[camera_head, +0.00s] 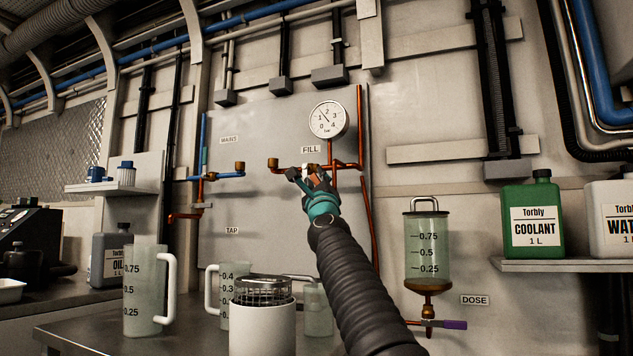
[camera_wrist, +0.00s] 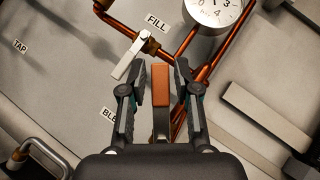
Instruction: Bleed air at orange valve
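The orange valve lever (camera_wrist: 161,88) stands between the fingers of my gripper (camera_wrist: 159,72) in the wrist view. In the head view my gripper (camera_head: 317,182) is at the copper pipework below the FILL label (camera_head: 311,149) and hides most of the valve. A label beginning BLE (camera_wrist: 108,115) is partly covered by the left finger. A pressure gauge (camera_head: 328,119) in bar is above.
A white lever (camera_wrist: 129,58) on the FILL valve is close to the left fingertip. Copper pipes (camera_wrist: 180,112) run behind the right finger. The dosing vessel (camera_head: 427,250) hangs to the right. Jugs (camera_head: 143,290) and a white container (camera_head: 262,328) stand on the bench below.

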